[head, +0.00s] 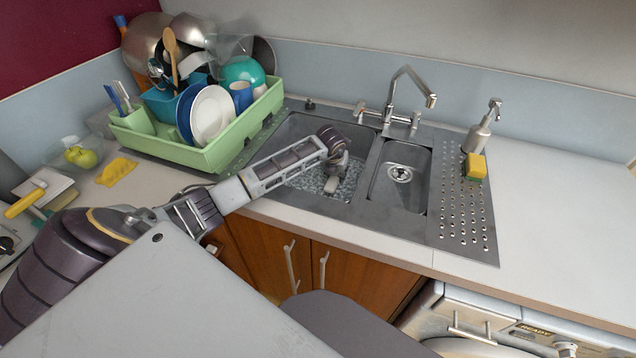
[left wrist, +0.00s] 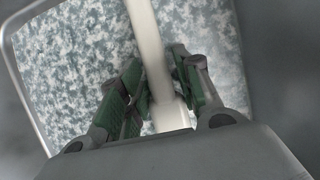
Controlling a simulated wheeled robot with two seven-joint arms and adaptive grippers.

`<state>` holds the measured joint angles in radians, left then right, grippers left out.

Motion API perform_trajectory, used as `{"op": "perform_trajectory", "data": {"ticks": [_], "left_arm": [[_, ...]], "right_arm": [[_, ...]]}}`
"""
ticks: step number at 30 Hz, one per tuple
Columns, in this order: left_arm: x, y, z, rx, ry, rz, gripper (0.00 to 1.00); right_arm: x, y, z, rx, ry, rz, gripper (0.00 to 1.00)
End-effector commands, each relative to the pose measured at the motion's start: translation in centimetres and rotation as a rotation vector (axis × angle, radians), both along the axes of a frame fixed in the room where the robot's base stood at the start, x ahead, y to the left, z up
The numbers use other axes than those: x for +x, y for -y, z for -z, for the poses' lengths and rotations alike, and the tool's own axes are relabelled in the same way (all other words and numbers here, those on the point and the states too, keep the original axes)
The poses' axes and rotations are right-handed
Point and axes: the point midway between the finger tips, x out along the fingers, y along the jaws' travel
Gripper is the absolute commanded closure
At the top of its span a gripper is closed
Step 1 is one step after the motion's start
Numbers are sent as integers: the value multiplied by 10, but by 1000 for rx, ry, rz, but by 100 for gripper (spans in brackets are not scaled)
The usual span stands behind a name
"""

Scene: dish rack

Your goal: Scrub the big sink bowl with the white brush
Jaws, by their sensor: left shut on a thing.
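The big sink bowl (head: 291,129) is the left, larger basin of the steel sink. Its floor shows a speckled white and grey pattern in both views. My left gripper (head: 335,178) reaches down into this bowl. In the left wrist view my left gripper (left wrist: 155,95) has its green-padded fingers closed around a pale, straight handle of the white brush (left wrist: 146,40). The brush's bristles cannot be made out. My right gripper is not in view.
A small basin (head: 398,185) and a perforated drainboard (head: 462,215) lie right of the big bowl. The tap (head: 405,95) stands behind. A green dish rack (head: 190,155) full of dishes stands at the left. A yellow-green sponge (head: 475,168) and soap dispenser (head: 480,135) are at the right.

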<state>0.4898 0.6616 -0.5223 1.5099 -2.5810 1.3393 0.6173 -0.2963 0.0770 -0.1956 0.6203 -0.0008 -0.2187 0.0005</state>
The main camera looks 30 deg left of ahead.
Motion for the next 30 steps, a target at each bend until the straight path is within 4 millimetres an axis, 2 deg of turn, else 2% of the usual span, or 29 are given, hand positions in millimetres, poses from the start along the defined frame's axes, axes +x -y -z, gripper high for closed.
{"op": "perform_trajectory", "data": {"ticks": [11,18,30], "left_arm": [[-31,7,0,1,-8,1,100],[-45,11,0,1,-7,0,100],[-46,11,0,0,-5,1,100]], "right_arm": [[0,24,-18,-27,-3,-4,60],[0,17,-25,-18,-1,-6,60],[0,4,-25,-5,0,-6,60]]}}
